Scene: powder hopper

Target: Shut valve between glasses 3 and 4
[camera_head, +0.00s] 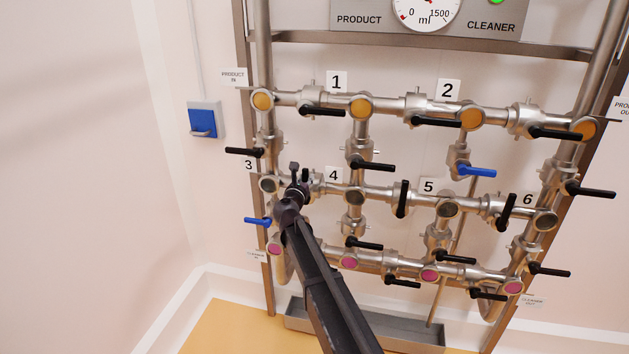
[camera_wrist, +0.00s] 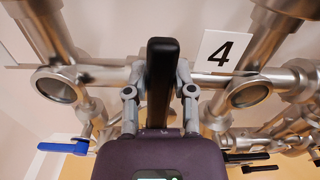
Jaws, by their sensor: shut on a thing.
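The valve between glasses 3 and 4 has a black handle, seen in the wrist view (camera_wrist: 162,60) standing crosswise to its horizontal pipe. My gripper (camera_head: 299,178) is at this valve and hides most of it in the head view. In the wrist view my gripper (camera_wrist: 160,95) has a finger on each side of the handle and is shut on it. Glass 3 (camera_head: 268,184) is just left of my gripper and glass 4 (camera_head: 355,197) to its right. Both look dark and empty; they also show in the wrist view as glass 3 (camera_wrist: 52,88) and glass 4 (camera_wrist: 248,94).
A black handle (camera_head: 244,152) is above glass 3 and a blue handle (camera_head: 258,221) below it. The crosswise black handle (camera_head: 401,198) between glasses 4 and 5 is to the right. A grey tray (camera_head: 420,346) lies below the pipes. The wall at left is mostly clear.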

